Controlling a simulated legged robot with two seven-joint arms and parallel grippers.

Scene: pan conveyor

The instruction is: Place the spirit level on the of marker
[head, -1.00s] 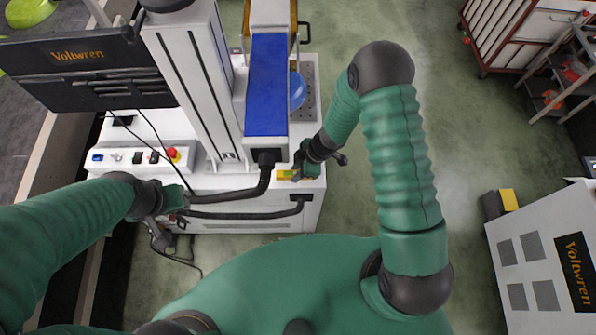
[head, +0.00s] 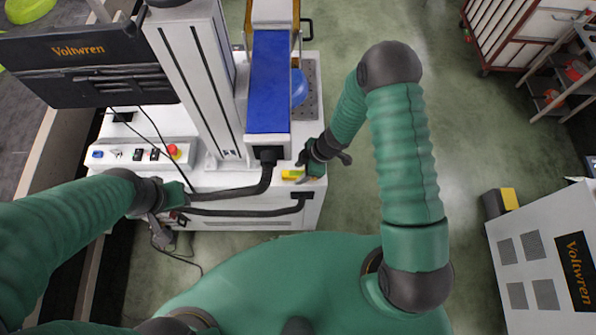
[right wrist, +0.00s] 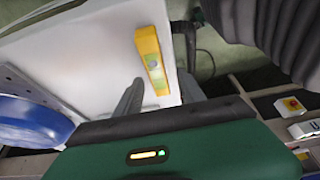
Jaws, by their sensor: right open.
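The spirit level (head: 293,175) is a small yellow bar lying on the white machine top near its front right corner. In the right wrist view the level (right wrist: 151,58) lies on the white surface, just beyond and between the finger lines. My right gripper (head: 307,162) is beside the level at its right; in the right wrist view the fingers (right wrist: 160,92) are apart with nothing held between them. My left gripper (head: 172,198) is at the machine's front left; its jaws are too small to read. I cannot make out a marker.
A blue-topped machine arm (head: 268,85) and a white column (head: 200,80) stand behind the level. A blue round part (head: 299,88) sits beside them. A control panel (head: 142,154) with a red button is on the left. Black hoses (head: 235,192) run along the front. Open floor lies right.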

